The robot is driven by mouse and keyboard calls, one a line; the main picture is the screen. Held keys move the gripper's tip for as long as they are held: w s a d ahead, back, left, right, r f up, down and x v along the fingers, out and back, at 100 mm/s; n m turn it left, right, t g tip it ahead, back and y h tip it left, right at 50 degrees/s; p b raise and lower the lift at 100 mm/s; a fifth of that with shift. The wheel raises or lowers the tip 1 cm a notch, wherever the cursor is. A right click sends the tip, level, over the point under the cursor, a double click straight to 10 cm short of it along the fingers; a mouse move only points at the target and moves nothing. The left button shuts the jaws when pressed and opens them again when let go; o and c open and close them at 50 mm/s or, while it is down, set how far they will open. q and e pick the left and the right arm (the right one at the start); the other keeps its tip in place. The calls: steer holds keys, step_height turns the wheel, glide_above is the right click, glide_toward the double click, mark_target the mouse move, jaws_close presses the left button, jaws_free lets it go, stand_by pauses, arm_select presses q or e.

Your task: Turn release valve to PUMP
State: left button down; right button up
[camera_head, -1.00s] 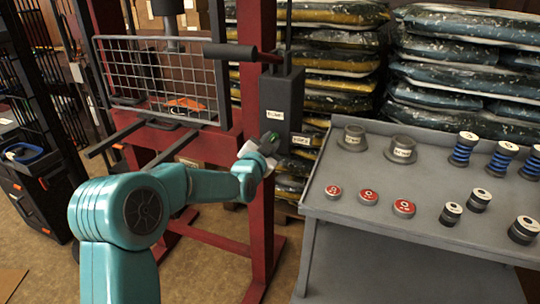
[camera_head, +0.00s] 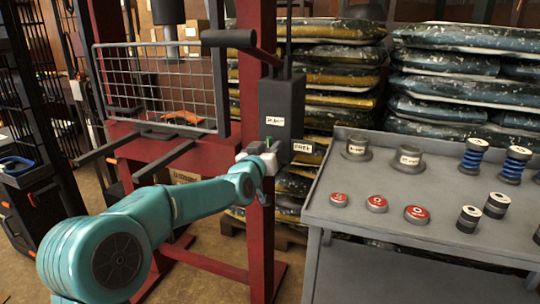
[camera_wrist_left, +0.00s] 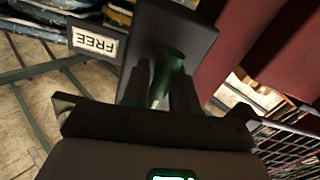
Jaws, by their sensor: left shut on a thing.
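The release valve is a small green knob or lever at the bottom of a dark grey pump box (camera_head: 282,105) on the red press frame. A label reading "PUMP" (camera_head: 275,121) is on the box front, and a "FREE" label (camera_head: 303,147) is at its lower right. My left gripper (camera_head: 268,146) is at the box's lower left edge, shut on the green valve. In the left wrist view the green valve (camera_wrist_left: 172,68) sits between the two dark fingers (camera_wrist_left: 161,88), and the "FREE" label (camera_wrist_left: 95,41) is at upper left. My right gripper is not in view.
A black-gripped pump handle (camera_head: 228,38) sticks out above the box. A wire mesh guard (camera_head: 155,85) stands left of it. A grey table (camera_head: 345,210) at right holds red buttons, grey knobs and springs. Stacked bags (camera_head: 335,75) are behind.

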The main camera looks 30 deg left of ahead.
arm_select(q)
steer(key=shift+n, duration=0.3)
steer(key=c, duration=0.9)
jaws_free()
steer(key=shift+c, duration=0.2)
steer(key=v, duration=1.6)
steer(key=shift+d, duration=0.2)
steer(key=shift+s, duration=0.1)
